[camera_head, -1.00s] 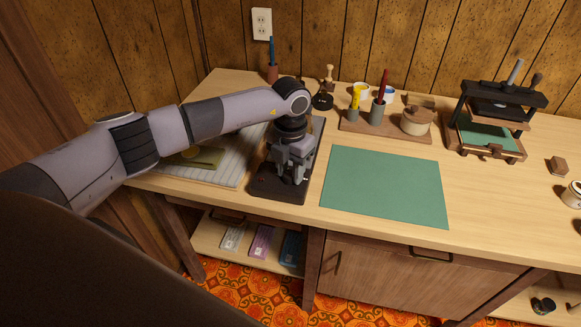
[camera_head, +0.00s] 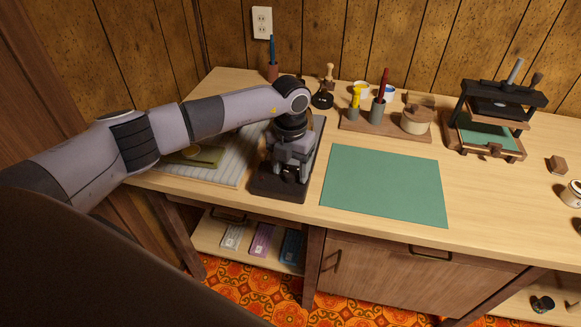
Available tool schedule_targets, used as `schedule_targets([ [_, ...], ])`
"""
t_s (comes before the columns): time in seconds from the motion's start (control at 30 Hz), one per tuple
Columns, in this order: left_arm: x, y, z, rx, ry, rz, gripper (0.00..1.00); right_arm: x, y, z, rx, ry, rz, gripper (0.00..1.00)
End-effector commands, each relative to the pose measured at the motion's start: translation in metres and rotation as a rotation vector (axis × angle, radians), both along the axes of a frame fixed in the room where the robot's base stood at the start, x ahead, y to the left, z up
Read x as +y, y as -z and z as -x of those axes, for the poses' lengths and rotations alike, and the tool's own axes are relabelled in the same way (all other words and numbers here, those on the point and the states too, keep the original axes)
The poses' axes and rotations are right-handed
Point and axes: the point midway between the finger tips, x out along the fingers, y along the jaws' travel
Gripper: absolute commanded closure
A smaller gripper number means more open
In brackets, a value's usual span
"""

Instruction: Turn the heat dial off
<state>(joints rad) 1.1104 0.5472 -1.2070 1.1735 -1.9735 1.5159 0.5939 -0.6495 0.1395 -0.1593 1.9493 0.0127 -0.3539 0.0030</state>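My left gripper (camera_head: 289,174) points down over a dark flat-based device (camera_head: 279,187) near the front of the workbench. The fingers are low over the device's front part; I cannot tell whether they touch it or how far apart they are. The gripper and wrist cover much of the device. I cannot make out the heat dial; it is hidden or too small to see. My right gripper is not in view.
A green mat (camera_head: 385,186) lies right of the device, clear on top. A striped cloth (camera_head: 223,165) lies left. Behind are a dark-based stamp (camera_head: 322,100) and a wooden tray (camera_head: 387,131) with pots. A press (camera_head: 490,120) stands at the right.

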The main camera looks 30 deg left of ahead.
Motion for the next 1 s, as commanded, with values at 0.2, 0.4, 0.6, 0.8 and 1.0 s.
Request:
schedule_targets([
  [0.2, 0.000, 0.001, 0.001, 0.002, 0.001, 0.000, 0.39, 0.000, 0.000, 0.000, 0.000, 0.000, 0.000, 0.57],
  [0.4, 0.000, -0.013, 0.000, -0.001, 0.002, 0.002, 0.39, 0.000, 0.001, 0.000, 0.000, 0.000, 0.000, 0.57],
  [0.6, 0.000, -0.046, 0.000, -0.002, 0.002, 0.001, 0.39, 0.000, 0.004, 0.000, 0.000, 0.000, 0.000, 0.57],
  [0.8, 0.000, -0.067, 0.000, 0.000, 0.000, 0.000, 0.39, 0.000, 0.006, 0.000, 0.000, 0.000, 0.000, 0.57],
  [1.0, 0.000, -0.071, 0.001, 0.002, 0.000, 0.000, 0.39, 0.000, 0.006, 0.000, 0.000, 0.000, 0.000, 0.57],
])
